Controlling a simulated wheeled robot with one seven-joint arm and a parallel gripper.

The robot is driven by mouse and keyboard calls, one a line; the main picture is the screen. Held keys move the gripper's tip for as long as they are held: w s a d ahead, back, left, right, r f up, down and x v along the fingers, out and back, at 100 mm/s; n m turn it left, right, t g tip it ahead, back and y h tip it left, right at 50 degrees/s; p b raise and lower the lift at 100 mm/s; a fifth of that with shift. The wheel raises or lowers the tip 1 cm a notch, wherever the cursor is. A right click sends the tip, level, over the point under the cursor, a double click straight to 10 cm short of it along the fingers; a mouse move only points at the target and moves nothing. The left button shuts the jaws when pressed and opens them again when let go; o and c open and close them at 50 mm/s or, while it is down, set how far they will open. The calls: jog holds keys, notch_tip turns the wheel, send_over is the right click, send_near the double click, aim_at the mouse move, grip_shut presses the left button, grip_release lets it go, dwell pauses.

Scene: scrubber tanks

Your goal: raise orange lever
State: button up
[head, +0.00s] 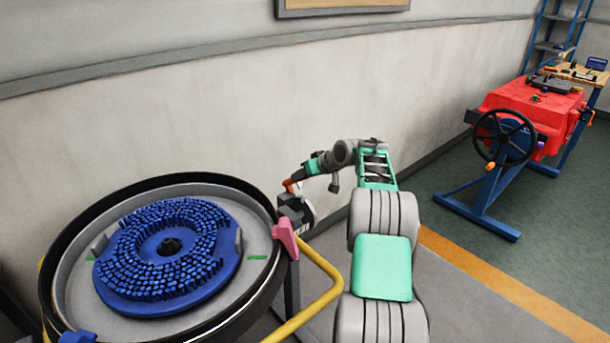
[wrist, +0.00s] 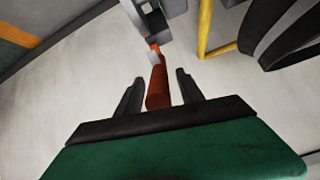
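The orange lever (wrist: 157,85) shows in the wrist view as a short orange-red rod with a rounded near end. It runs from a grey metal mount (wrist: 150,22) toward me. My gripper (wrist: 157,88) is open, with one black finger on each side of the lever and a visible gap on both sides. In the head view the lever (head: 290,184) is a small orange piece beside the round tank, and my gripper (head: 303,172) is at it. Part of the lever's lower side is hidden from view.
A round tank (head: 62,285) with a black rim holds a blue brush disc (head: 170,285). A pink part (head: 287,238) sits on its rim, and a yellow rail (head: 325,300) curves beside it. A red bench with a black wheel (head: 505,138) stands far right. Floor between is clear.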

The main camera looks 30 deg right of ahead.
jog(key=v, duration=0.7)
jog(key=shift+s+r, duration=0.2)
jog(key=shift+s, duration=0.15)
jog(key=shift+d, duration=0.1)
